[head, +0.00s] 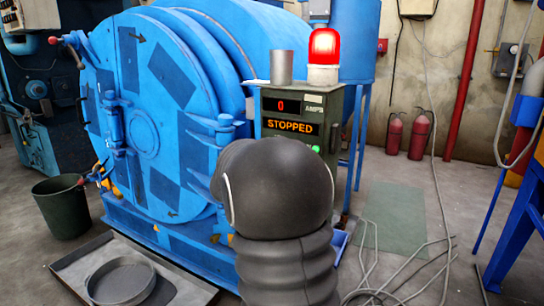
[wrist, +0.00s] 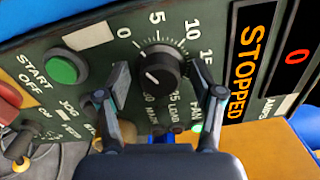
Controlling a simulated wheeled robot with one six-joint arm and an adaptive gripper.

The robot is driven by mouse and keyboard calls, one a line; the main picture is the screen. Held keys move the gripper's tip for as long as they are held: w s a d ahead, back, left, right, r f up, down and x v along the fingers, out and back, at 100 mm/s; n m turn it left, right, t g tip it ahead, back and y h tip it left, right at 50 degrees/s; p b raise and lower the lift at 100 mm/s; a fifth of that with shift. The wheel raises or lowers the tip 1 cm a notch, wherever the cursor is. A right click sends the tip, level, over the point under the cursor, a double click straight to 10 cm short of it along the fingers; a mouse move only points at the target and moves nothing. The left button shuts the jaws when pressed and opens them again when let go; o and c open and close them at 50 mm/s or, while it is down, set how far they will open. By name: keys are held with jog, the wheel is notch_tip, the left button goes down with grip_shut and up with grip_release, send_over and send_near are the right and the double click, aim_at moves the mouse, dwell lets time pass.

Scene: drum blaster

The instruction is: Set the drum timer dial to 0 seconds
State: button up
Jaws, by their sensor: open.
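The timer dial (wrist: 158,68) is a round black knob on the dark green control panel in the wrist view. White numbers ring it, with 0, 5, 10 and 15 along its upper and right side. A small pale mark shows on the lower left of its face; I cannot tell exactly which number it points to. My gripper (wrist: 154,78) is open, with one finger on each side of the knob; contact is not clear. In the head view my arm hides the dial, and the control box (head: 330,106) shows above it.
A green START button (wrist: 62,68), a red button (wrist: 8,102) and a small toggle (wrist: 20,145) sit left of the dial. The display (wrist: 247,60) reads STOPPED and 0.

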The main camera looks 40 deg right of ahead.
jog(key=shift+a, duration=0.1)
jog(key=v, duration=1.1)
jog(key=shift+s+a, duration=0.15)
jog(key=shift+a, duration=0.2)
